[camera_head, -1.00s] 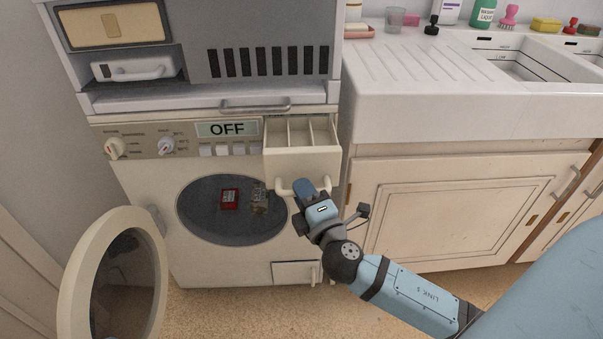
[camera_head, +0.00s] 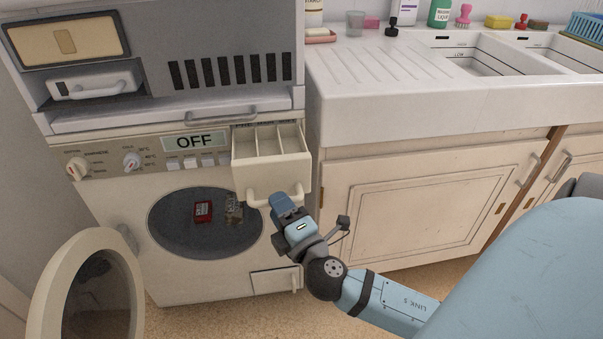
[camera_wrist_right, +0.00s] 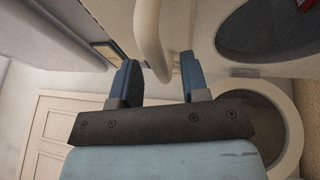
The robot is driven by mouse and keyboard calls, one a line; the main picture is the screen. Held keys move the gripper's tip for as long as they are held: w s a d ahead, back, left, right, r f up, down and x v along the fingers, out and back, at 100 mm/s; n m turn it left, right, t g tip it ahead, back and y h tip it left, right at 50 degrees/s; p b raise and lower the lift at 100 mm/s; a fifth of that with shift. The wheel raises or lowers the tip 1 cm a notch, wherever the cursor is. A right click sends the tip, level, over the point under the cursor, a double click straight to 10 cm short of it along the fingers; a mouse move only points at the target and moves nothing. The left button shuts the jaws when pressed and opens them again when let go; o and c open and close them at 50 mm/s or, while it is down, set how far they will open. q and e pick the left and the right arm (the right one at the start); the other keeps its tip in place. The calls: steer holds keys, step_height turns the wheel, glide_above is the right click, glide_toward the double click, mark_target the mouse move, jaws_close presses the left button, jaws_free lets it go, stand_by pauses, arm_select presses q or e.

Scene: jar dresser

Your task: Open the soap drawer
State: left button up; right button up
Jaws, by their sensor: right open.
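The soap drawer (camera_head: 277,174) is a cream drawer at the top right of the washing machine (camera_head: 206,270). It is pulled out, and its empty-looking compartments show from above. Its curved cream handle (camera_head: 258,200) is on the front. My right gripper (camera_head: 283,204) is at this handle, covering part of it. In the right wrist view, the gripper (camera_wrist_right: 158,75) is open, with the handle (camera_wrist_right: 152,45) between its two blue fingers. Whether a finger touches the handle cannot be told. My left gripper is not in view.
The round washer door (camera_head: 48,290) stands open at lower left; a red box (camera_head: 203,211) shows inside the drum. A small flap (camera_head: 275,282) is low on the machine. A sink counter (camera_head: 400,105) and cupboard (camera_head: 400,210) stand to the right. A grey unit (camera_head: 210,30) is above.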

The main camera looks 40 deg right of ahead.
arm_select(q)
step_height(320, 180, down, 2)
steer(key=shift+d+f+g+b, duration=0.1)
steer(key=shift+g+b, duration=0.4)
steer(key=shift+b, duration=0.15)
arm_select(e)
steer(key=v, duration=1.1)
steer(key=shift+s, duration=0.35)
